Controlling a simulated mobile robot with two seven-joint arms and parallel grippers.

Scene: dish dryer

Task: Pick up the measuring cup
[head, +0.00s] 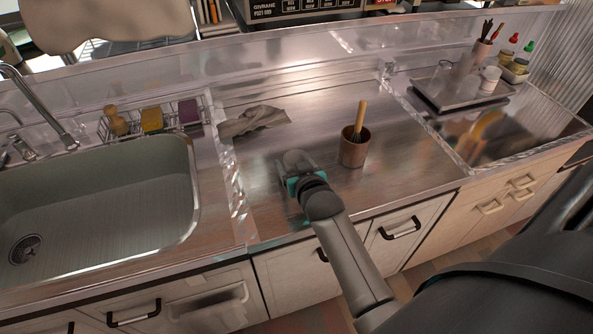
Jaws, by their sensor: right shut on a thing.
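My right gripper (295,172) reaches over the steel counter, its teal part facing me. It is shut on a small greyish thing (295,157), which looks like the measuring cup. The gripper and wrist hide much of it, so its shape and whether it touches the counter are hard to tell. My left gripper is not in view.
A brown cup (354,152) with a wooden-handled whisk stands just right of the gripper. A crumpled grey cloth (253,121) lies behind left. The sink (100,205) is at left, with a wire rack behind it. A dark tray (461,92) with glassware stands at right.

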